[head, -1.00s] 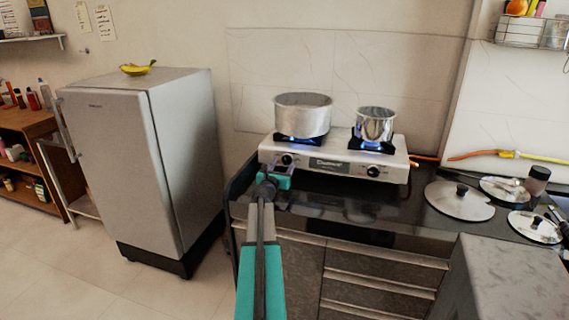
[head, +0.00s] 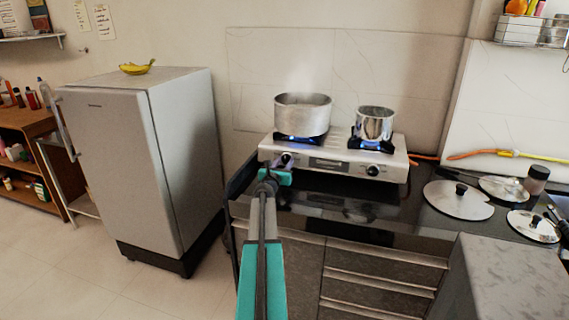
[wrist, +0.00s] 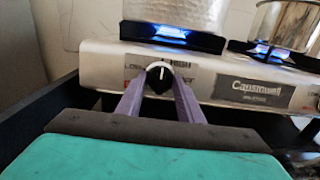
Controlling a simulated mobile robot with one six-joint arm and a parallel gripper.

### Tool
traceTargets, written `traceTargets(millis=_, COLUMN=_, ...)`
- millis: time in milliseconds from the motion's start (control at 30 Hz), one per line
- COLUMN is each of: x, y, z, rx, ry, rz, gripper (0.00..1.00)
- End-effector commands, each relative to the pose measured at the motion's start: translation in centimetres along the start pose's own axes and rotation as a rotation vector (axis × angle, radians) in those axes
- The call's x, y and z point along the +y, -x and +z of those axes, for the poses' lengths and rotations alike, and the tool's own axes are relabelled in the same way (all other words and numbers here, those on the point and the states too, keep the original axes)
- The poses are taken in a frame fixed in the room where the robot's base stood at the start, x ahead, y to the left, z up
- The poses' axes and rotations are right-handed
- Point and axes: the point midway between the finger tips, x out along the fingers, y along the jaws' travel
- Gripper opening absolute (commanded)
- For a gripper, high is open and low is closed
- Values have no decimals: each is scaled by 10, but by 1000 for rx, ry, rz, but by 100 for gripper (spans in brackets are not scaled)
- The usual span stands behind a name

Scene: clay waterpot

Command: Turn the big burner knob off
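The big burner knob (wrist: 160,77) is black and round, on the left of the silver stove front, with its white pointer line upright. It also shows in the head view (head: 287,160). My gripper (wrist: 159,80) is in front of it, its two purple fingers spread on the left and right of the knob. A small gap seems to show on each side, so it is open around the knob; contact is hard to judge. A blue flame (wrist: 170,33) burns above the knob, under the large pot (head: 303,115).
The stove (head: 330,164) stands on a black counter (head: 330,205). A smaller pot (head: 375,124) sits over a lit right burner, with its own knob (head: 373,170) below. Lids (head: 459,200) lie to the right. A fridge (head: 140,165) stands left.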

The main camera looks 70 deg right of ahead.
Motion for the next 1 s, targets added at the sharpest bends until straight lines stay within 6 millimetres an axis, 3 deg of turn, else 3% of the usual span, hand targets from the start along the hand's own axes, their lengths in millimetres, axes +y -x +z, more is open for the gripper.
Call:
traceTargets(millis=467, x=2, y=1, z=-3, rx=0, ry=-86, rz=-17, gripper=11)
traceTargets(millis=1000, x=5, y=2, z=-5, rx=1, ry=-509, rz=-106, gripper=11)
